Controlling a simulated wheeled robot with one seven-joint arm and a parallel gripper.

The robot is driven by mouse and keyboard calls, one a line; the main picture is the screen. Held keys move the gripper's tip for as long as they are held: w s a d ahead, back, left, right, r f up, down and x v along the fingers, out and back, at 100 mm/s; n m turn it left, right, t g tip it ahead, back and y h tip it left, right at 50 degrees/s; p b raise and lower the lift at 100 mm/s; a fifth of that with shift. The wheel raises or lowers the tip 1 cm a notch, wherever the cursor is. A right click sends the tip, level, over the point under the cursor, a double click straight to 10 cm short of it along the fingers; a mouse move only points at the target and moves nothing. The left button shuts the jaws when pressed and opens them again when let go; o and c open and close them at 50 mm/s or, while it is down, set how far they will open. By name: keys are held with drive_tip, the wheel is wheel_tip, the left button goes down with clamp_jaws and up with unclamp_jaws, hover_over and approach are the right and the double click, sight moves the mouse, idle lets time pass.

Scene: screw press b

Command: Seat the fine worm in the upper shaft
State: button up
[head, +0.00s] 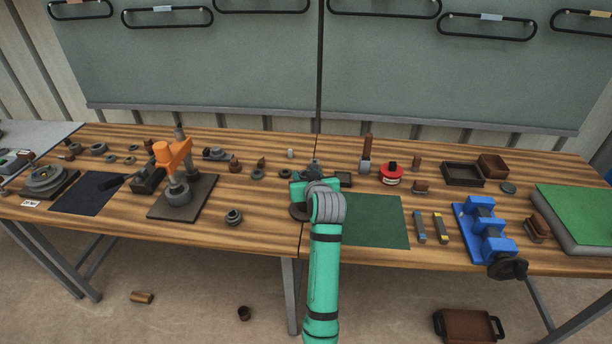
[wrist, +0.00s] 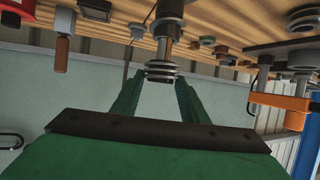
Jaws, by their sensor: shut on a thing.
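My gripper (wrist: 160,82) shows in the wrist view with its two green fingers closed around a grey ridged piece, which looks like the fine worm (wrist: 161,69). The wrist view is upside down, with the bench at the top. A grey shaft (wrist: 165,47) lines up with the worm on the bench side. I cannot tell whether the worm touches it, sits on it or is only in front of it. In the head view my gripper (head: 314,184) is over the middle of the bench, and my own arm hides most of what is under it.
An orange press (head: 173,160) stands to the left on a dark plate. A green mat (head: 376,222), a blue vise (head: 484,230) and a red round tin (head: 391,174) are to the right. Several small parts lie along the back. The bench front left of my arm is fairly clear.

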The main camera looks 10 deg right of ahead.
drive_tip(key=shift+f, duration=0.25)
drive_tip(key=shift+f, duration=0.75)
drive_tip(key=shift+f, duration=0.35)
drive_tip(key=o, duration=1.4)
drive_tip(key=shift+f, duration=0.1)
drive_tip(key=v, duration=1.1)
drive_tip(key=shift+w, duration=0.1)
